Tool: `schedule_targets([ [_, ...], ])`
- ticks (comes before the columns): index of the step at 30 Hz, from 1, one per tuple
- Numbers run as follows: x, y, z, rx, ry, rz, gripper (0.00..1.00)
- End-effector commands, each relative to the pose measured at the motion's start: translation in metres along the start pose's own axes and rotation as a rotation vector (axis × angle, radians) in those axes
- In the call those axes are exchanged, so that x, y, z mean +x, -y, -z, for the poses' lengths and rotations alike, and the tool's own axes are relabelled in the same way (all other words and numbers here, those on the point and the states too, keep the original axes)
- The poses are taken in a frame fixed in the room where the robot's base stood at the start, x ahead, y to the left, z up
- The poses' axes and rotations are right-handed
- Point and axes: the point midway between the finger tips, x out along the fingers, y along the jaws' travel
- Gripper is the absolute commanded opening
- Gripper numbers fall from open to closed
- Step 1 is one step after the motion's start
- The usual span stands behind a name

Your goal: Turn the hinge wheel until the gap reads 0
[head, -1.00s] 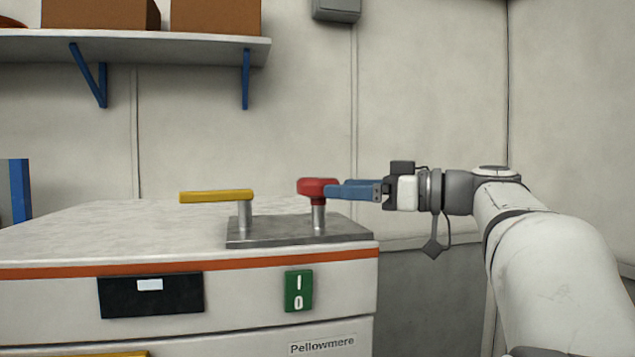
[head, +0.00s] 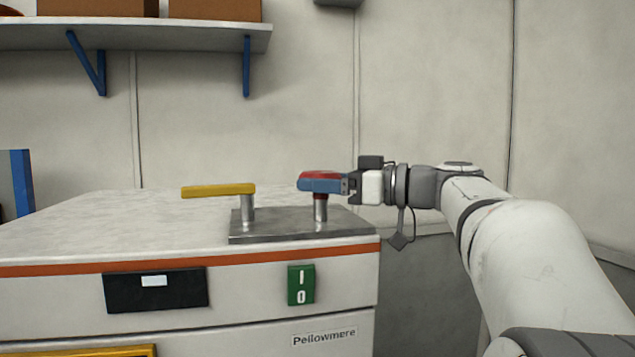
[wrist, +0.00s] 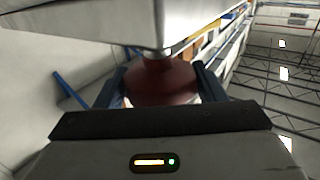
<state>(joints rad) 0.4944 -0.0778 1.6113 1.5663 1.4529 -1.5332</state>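A red round knob (head: 318,175) sits on a short metal post on a grey metal plate (head: 300,228) on top of the cabinet. It looks like the hinge wheel, though no label shows this. My gripper (head: 322,184) reaches it from the right, with one blue finger in front of the knob. In the wrist view, the red knob (wrist: 160,82) lies between the two blue fingers, with narrow gaps beside it, so the fingers look open around it. A black panel (head: 180,290) with a small pale display is on the cabinet front; no gap reading is legible.
A yellow lever (head: 218,190) stands on a second post left of the knob, on the same plate. A green I/0 switch (head: 301,285) is on the cabinet front (head: 240,312). A shelf (head: 180,36) with boxes hangs above. The cabinet top is otherwise clear.

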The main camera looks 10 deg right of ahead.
Motion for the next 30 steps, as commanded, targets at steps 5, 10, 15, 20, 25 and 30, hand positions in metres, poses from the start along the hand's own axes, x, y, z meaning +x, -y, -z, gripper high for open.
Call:
schedule_targets([
  [5,0.0002,0.0001,0.0001,0.000,0.000,0.000,0.46],
  [10,0.0003,0.0003,-0.0003,0.000,0.000,-0.001,0.41],
  [15,0.0005,0.0010,-0.0028,-0.003,-0.001,-0.027,0.41],
  [20,0.0005,0.0026,-0.0062,-0.004,-0.002,-0.094,0.41],
  [25,0.0010,0.0041,-0.0085,-0.007,-0.003,-0.211,0.41],
  [30,0.0019,0.0060,-0.0076,-0.007,-0.004,-0.363,0.41],
])
